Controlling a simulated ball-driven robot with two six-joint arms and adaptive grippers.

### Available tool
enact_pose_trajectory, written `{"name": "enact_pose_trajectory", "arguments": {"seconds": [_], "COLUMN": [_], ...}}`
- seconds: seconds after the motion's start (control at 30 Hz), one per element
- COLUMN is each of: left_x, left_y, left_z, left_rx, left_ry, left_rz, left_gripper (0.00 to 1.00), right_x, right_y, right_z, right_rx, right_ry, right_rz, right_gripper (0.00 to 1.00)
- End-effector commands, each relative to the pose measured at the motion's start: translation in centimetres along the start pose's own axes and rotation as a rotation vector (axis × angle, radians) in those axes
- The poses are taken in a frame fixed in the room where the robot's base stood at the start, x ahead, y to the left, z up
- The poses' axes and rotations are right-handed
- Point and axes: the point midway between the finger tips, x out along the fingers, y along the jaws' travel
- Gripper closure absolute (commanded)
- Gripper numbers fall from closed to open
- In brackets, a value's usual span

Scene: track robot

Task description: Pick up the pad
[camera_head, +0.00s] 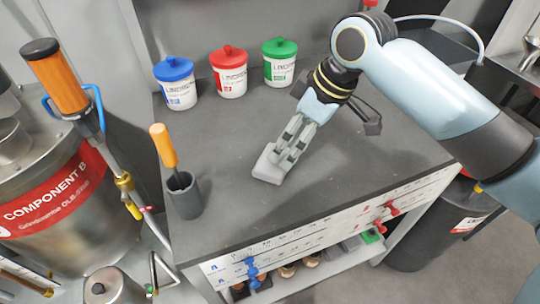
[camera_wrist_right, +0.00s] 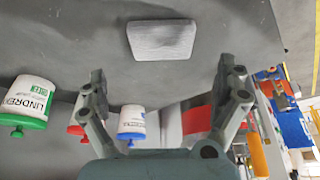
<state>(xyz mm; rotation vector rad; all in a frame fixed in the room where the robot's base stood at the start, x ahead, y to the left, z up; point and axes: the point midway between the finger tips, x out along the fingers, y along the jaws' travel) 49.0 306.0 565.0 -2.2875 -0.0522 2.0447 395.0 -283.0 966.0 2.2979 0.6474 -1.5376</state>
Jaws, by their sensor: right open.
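The pad (camera_head: 268,172) is a small light grey block lying on the dark grey tabletop (camera_head: 330,190). In the right wrist view the pad (camera_wrist_right: 161,40) shows whole, with a ribbed face, beyond the fingertips and roughly centred between them. My right gripper (camera_head: 285,152) is over the pad in the head view and hides part of it. In the right wrist view the right gripper (camera_wrist_right: 162,72) is open, with nothing between its fingers. I cannot tell the exact height of the fingertips above the table. My left gripper is not in view.
White tubs with blue (camera_head: 175,82), red (camera_head: 229,72) and green (camera_head: 280,62) lids stand at the table's back. A dark cup (camera_head: 184,196) holding an orange-handled tool (camera_head: 163,146) stands at the left edge. The tabletop right of the pad is clear.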

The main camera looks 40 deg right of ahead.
Motion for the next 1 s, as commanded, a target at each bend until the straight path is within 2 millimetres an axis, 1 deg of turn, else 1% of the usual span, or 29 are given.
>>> {"name": "enact_pose_trajectory", "arguments": {"seconds": [0.03,0.1,0.23,0.37,0.5,0.6,0.7,0.87,1.0], "left_x": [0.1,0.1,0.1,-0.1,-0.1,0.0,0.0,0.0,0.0], "left_y": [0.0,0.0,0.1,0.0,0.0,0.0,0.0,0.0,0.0], "left_z": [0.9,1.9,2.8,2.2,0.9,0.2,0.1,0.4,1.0], "left_rx": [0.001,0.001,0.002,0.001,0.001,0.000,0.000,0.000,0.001], "left_ry": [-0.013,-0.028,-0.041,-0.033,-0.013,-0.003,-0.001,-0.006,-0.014], "left_rz": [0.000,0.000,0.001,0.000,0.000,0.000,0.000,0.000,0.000], "left_gripper": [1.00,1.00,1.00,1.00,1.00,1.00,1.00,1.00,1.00], "right_x": [1.0,1.9,2.9,4.4,6.7,7.7,8.1,8.0,8.0], "right_y": [-0.1,0.0,0.0,-0.2,-0.3,-0.3,-0.3,-0.3,-0.2], "right_z": [-0.1,-0.1,-0.1,-0.2,-0.2,-0.2,-0.2,-0.2,-0.2], "right_rx": [0.003,0.003,0.001,0.002,0.002,0.000,-0.001,-0.001,-0.001], "right_ry": [0.002,0.002,0.002,0.002,0.001,0.001,0.001,0.001,0.001], "right_rz": [-0.003,-0.002,-0.001,-0.003,-0.002,-0.001,0.000,0.001,0.001], "right_gripper": [0.00,0.00,0.00,0.00,0.00,0.00,0.00,0.00,0.18]}}
